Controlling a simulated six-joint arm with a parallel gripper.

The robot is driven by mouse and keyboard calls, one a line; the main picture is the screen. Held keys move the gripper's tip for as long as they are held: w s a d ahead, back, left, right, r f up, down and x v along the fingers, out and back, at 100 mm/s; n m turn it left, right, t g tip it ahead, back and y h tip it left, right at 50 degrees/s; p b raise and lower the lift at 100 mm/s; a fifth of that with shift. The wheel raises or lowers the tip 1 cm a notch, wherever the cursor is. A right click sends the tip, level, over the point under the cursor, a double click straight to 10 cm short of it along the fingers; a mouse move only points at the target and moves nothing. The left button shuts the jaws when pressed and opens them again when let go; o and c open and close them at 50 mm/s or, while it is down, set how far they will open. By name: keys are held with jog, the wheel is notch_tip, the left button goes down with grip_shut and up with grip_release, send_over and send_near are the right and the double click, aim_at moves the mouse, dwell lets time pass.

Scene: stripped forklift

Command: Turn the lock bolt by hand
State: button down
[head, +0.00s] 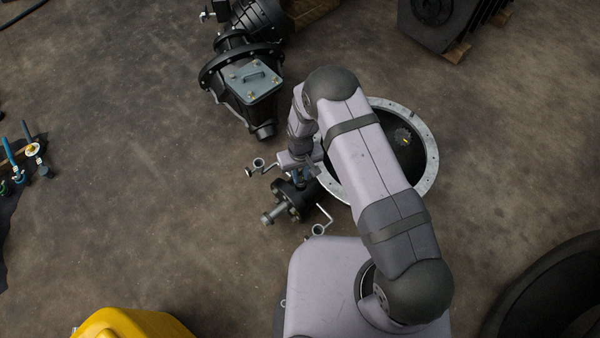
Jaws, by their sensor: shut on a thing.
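My gripper (302,170) points down at the dark metal part with a flange and a light stub shaft (292,198), left of the large ring housing.
A light cranked bracket with a ring (258,164) is close left of my gripper, another (318,228) below. The ring housing (428,180) lies partly under my arm. A black gearbox (238,85) stands above left, blue-handled tools (12,155) far left. Floor between is clear.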

aim_at(301, 177)
jog(key=shift+r+m, duration=0.15)
jog(key=shift+m, duration=1.05)
jog(key=shift+w+p, duration=0.1)
jog(key=shift+p, duration=0.2)
jog(key=c, duration=1.6)
grip_release()
jog(key=shift+c, duration=0.2)
jog(key=shift+r, duration=0.1)
jog(key=shift+r+p, duration=1.2)
jog(key=shift+r, duration=2.35)
